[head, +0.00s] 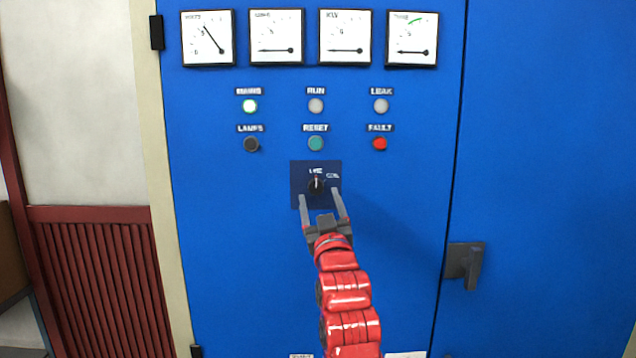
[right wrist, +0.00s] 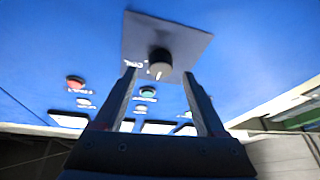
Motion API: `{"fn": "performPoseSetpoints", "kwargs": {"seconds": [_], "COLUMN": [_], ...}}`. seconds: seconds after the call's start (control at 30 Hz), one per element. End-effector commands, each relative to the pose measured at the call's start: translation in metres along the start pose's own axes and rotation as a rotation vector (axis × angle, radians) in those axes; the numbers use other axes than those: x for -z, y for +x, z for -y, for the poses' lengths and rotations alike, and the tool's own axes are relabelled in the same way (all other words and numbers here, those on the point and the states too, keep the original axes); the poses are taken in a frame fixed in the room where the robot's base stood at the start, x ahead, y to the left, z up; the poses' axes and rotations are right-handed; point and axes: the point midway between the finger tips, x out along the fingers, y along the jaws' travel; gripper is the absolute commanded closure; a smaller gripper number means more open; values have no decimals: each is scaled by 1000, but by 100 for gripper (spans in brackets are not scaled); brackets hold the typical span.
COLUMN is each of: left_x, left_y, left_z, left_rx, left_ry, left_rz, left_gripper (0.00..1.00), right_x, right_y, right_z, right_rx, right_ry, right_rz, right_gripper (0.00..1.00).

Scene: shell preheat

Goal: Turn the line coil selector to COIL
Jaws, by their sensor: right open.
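The line coil selector (head: 316,184) is a dark round knob on a dark blue plate (head: 298,170) on the blue cabinet. The plate carries a LINE mark at the top and a COIL mark at upper right. The knob's white pointer points up at LINE. In the right wrist view the knob (right wrist: 160,62) stands just beyond the fingertips. My right gripper (head: 321,193) is open, with its fingers pointing at the knob from below. The fingers look apart from the knob. My left gripper is not in view.
Several gauges line the cabinet top. A door handle (head: 464,262) sticks out at right. The panel beside the selector is flat and clear.

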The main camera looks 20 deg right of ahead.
Motion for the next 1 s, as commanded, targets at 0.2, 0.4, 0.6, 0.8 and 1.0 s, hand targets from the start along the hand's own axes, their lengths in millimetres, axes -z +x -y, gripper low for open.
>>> {"fn": "performPoseSetpoints", "kwargs": {"seconds": [0.2, 0.4, 0.6, 0.8, 1.0], "left_x": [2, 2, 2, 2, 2], "left_y": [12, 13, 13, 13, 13], "left_z": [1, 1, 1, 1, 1], "left_rx": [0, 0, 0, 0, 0], "left_ry": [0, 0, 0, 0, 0], "left_rz": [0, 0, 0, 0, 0], "left_gripper": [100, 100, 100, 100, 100], "right_x": [1, -2, -1, -1, -1], "right_y": [23, 27, 26, 26, 26], "right_z": [0, 0, 0, 0, 0], "right_rx": [0, 0, 0, 0, 1], "right_ry": [0, 0, 0, 0, 0], "right_rz": [1, 3, 3, 2, 2], "right_gripper": [27, 27, 32, 68, 100]}}
